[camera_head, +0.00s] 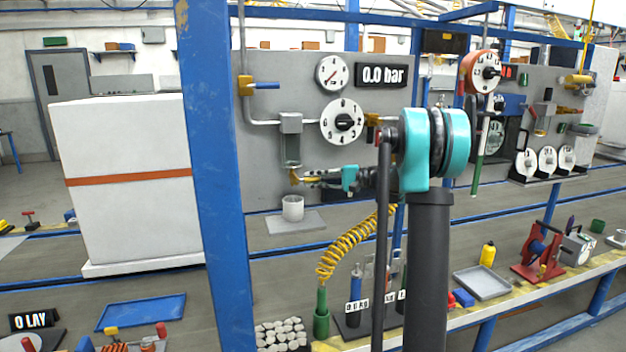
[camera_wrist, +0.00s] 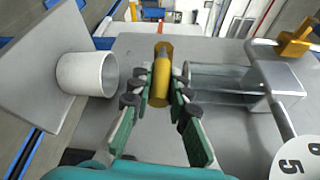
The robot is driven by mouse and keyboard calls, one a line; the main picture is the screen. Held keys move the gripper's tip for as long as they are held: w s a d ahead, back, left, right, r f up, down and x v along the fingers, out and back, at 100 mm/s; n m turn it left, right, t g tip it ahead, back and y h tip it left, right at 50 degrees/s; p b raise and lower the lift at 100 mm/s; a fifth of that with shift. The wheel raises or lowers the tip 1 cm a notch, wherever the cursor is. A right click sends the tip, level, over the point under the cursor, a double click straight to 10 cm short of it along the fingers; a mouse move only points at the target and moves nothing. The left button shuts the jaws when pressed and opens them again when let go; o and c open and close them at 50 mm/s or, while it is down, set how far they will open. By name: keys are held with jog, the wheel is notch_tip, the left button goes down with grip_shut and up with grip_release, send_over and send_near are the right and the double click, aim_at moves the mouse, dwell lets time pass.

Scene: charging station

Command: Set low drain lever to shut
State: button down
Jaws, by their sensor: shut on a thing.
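The low drain lever (camera_wrist: 160,88) is a yellow handle under the clear sight glass (camera_wrist: 225,84). In the wrist view it sits between the two green-and-black fingers of my gripper (camera_wrist: 163,80), which are shut on it. In the head view, the lever's yellow body (camera_head: 295,177) shows at the left end of my gripper (camera_head: 309,178), below the sight glass (camera_head: 292,150). My gripper hides part of the handle there. A white cup (camera_head: 292,208) stands below the lever; it also shows in the wrist view (camera_wrist: 88,75).
A yellow valve with a blue handle (camera_head: 265,86) is on the pipe at upper left. A numbered dial (camera_head: 342,121), a gauge (camera_head: 332,73) and a "0.0 bar" display (camera_head: 384,76) are on the grey panel. A blue post (camera_head: 222,180) stands left of the panel.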

dwell(0.4)
jog(key=c, duration=1.4)
grip_release()
jog(key=shift+c, duration=0.2)
jog(key=f+v, duration=0.1)
jog(key=v, duration=1.1)
jog(key=shift+r, duration=0.35)
jog(key=shift+a, duration=0.1)
